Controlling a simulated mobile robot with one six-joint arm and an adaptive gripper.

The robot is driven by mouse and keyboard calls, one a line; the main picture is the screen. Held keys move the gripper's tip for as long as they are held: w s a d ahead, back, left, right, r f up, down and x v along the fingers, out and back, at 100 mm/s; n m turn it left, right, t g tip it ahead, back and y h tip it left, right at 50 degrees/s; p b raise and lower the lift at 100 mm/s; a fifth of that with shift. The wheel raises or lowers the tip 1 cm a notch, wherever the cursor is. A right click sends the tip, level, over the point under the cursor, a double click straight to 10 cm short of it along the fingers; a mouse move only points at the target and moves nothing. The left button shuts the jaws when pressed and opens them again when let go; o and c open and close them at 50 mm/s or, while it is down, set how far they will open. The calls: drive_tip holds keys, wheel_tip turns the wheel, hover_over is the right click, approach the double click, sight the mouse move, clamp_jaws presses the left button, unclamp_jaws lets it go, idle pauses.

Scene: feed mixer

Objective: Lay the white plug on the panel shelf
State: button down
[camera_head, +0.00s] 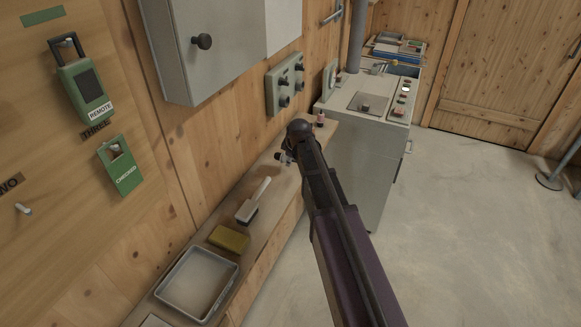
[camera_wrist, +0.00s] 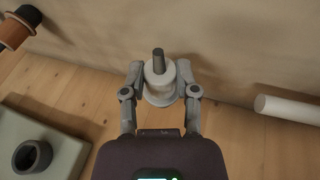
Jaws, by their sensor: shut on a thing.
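My gripper (camera_wrist: 160,85) is shut on the white plug (camera_wrist: 158,93), a round white body with a wider rim and a dark grey pin. One finger is on each side of it. In the head view my gripper (camera_head: 284,157) is small and partly hidden by my arm, close over the far half of the wooden shelf (camera_head: 276,172) along the wall. The shelf's beige top (camera_wrist: 220,40) fills the upper part of the wrist view. I cannot tell whether the plug touches it.
A brush (camera_head: 254,203), a yellow sponge (camera_head: 229,238) and a metal tray (camera_head: 197,282) occupy the near shelf. The brush's white handle (camera_wrist: 285,108) is right of the plug. A small dark-topped item (camera_head: 320,119) stands at the far end. A knobbed grey panel (camera_head: 285,85) hangs above.

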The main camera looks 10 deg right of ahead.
sight(290, 170)
drive_tip(key=shift+f+b, duration=1.6)
drive_tip(key=shift+f, duration=0.15)
drive_tip(key=shift+f, duration=0.1)
drive_tip(key=shift+c, duration=1.8)
unclamp_jaws()
drive_tip(key=p+v, duration=1.1)
drive_tip(key=v, duration=0.1)
drive_tip(key=shift+s, duration=0.1)
drive_tip(key=s+a+f+m+g, duration=0.1)
drive_tip(key=s+m+g, duration=0.3)
drive_tip(key=s+m, duration=0.7)
drive_tip(key=shift+s+f+g+h, duration=0.2)
drive_tip(key=shift+s+g+h, duration=0.15)
drive_tip(key=shift+s, duration=5.25)
